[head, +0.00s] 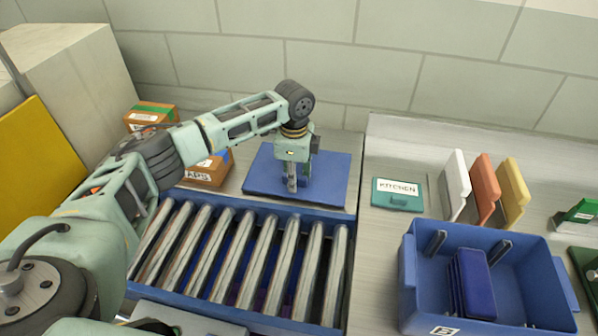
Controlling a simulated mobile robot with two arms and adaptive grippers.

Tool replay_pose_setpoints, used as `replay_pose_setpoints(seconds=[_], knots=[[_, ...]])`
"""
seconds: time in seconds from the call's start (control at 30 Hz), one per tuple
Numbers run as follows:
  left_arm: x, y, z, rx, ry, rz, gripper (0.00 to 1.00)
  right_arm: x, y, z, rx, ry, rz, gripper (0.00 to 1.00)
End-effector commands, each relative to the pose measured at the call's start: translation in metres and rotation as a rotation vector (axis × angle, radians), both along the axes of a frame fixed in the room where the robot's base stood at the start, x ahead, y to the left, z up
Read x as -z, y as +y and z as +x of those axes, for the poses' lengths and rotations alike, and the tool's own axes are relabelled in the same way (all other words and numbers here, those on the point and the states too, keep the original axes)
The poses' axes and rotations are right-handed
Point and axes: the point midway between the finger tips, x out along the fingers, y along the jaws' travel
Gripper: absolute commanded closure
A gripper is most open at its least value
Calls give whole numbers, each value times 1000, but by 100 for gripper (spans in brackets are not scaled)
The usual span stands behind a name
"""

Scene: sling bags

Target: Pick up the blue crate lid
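The blue crate lid (332,172) lies flat at the back of the counter, just behind the roller conveyor. My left arm reaches in from the left, and my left gripper (298,189) points down over the middle of the lid. Its fingers hide a small part of the lid. I cannot tell whether the fingertips touch the lid or whether they are closed on anything. My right gripper is not in view.
A roller conveyor (243,254) lies in front of the lid. A blue crate (410,270) with a dark blue item (472,283) in it stands at the right. Cardboard boxes (209,172) are left of the lid.

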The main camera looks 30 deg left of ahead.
Motion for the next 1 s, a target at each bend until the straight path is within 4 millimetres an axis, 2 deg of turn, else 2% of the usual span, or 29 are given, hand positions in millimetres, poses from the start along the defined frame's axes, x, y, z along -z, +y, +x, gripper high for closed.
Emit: replay_pose_setpoints(seconds=[0.03,0.33,0.77,0.87,1.0], knots=[[0,0,0,0,0,0,73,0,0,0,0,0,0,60],[-1,0,0,0,0,-1,99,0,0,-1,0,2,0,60],[-3,0,1,0,-2,-1,100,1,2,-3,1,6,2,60],[-10,-1,2,0,-5,-3,100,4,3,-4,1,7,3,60],[-32,-1,2,0,-7,-3,100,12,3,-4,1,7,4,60]])
